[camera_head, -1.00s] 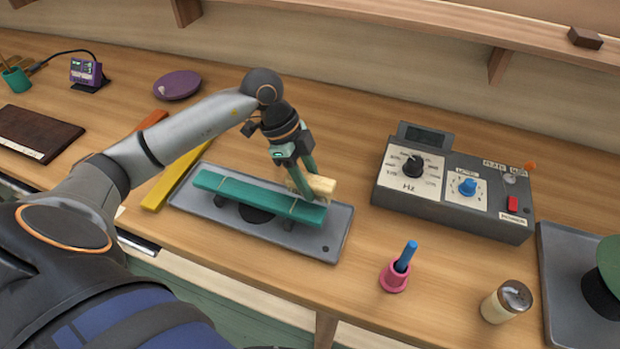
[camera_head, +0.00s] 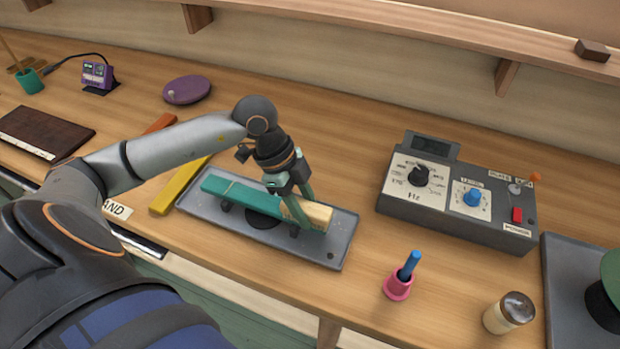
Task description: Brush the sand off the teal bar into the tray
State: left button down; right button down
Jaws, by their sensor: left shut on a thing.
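The teal bar (camera_head: 237,191) rests on supports above the grey tray (camera_head: 337,253) near the middle of the bench. My left gripper (camera_head: 298,209) is over the bar's right end, with its teal fingers shut on a pale, cream-coloured brush (camera_head: 317,214). The brush lies across or against the bar's right end and hides part of it; whether it touches cannot be told exactly. I cannot make out sand on the visible part of the bar. My right gripper is not in view.
A grey control box (camera_head: 450,205) stands to the right. A pink cup with a blue stick (camera_head: 398,286) and a small jar (camera_head: 508,313) stand at the front right. A yellow bar (camera_head: 180,186) lies left of the tray. A second tray (camera_head: 563,290) is at the far right.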

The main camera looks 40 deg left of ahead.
pick_arm(q)
jog(key=shift+s+d, duration=0.2)
jog(key=shift+s, duration=0.5)
jog(key=shift+r+p, duration=0.35)
jog(key=shift+r, duration=0.25)
notch_tip(320, 180, up, 3)
jog(key=shift+f, duration=0.15)
jog(key=shift+r, duration=0.6)
